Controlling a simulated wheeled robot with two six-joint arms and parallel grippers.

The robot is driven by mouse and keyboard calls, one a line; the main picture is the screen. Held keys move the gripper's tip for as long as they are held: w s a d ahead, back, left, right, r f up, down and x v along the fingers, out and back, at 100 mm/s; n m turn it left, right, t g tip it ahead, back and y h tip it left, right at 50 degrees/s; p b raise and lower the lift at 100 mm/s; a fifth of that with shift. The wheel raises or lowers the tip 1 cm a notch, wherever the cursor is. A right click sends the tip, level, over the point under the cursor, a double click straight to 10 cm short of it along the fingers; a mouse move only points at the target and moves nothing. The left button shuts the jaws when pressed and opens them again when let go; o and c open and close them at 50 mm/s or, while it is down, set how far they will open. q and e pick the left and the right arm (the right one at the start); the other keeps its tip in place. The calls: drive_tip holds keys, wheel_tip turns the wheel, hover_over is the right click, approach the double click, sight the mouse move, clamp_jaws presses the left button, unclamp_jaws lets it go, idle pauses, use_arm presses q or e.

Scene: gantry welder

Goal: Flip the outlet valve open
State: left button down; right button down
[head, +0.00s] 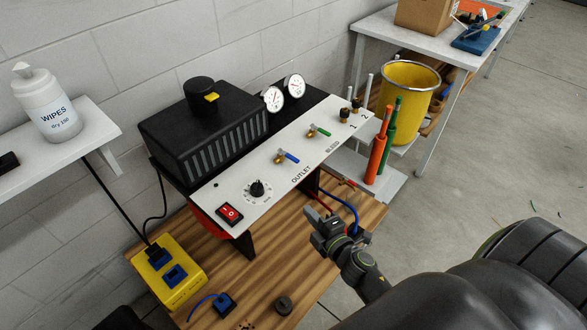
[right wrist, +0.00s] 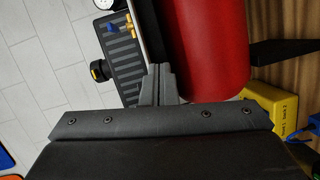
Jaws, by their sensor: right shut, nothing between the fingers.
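The outlet valve (head: 289,156) is a small brass valve with a blue lever, on the white sloping panel (head: 238,189) above the OUTLET label. Its lever points right and slightly down in the head view. A similar valve with a green lever (head: 321,131) sits farther along by the BLEED label. My right gripper (head: 318,222) is shut and empty, in front of and below the panel's front edge, apart from the valve. In the right wrist view its closed fingertips (right wrist: 160,74) show near a red cylinder (right wrist: 205,45). My left gripper is not in view.
The panel carries a black knob (head: 257,189) and a red switch (head: 229,213). A black vented box (head: 205,130) and two gauges (head: 273,98) stand behind it. Orange (head: 376,158) and green upright handles and a yellow bucket (head: 408,95) stand at right.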

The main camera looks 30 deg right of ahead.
sight(291, 181)
drive_tip(key=r, duration=0.2)
drive_tip(key=a+r+n+t, duration=0.1)
drive_tip(key=r+n+y, duration=0.1)
drive_tip(key=r, duration=0.1)
drive_tip(key=shift+w+a+r, duration=0.15)
drive_tip(key=shift+w+r, duration=0.2)
drive_tip(key=w, duration=0.6)
drive_tip(key=w+a, duration=0.1)
drive_tip(key=w, duration=0.2)
drive_tip(key=shift+w, duration=0.2)
drive_tip(key=d, duration=0.1)
drive_tip(key=w+d, duration=0.1)
drive_tip(key=shift+w+d+f, duration=0.1)
drive_tip(key=shift+w+d, duration=0.2)
drive_tip(key=shift+d, duration=0.1)
drive_tip(key=shift+w+d, duration=0.15)
drive_tip(key=shift+d, duration=0.45)
drive_tip(key=shift+n, duration=0.3)
drive_tip(key=shift+d+n+y, duration=0.2)
drive_tip(key=shift+n+y, duration=0.1)
drive_tip(key=shift+y, duration=0.3)
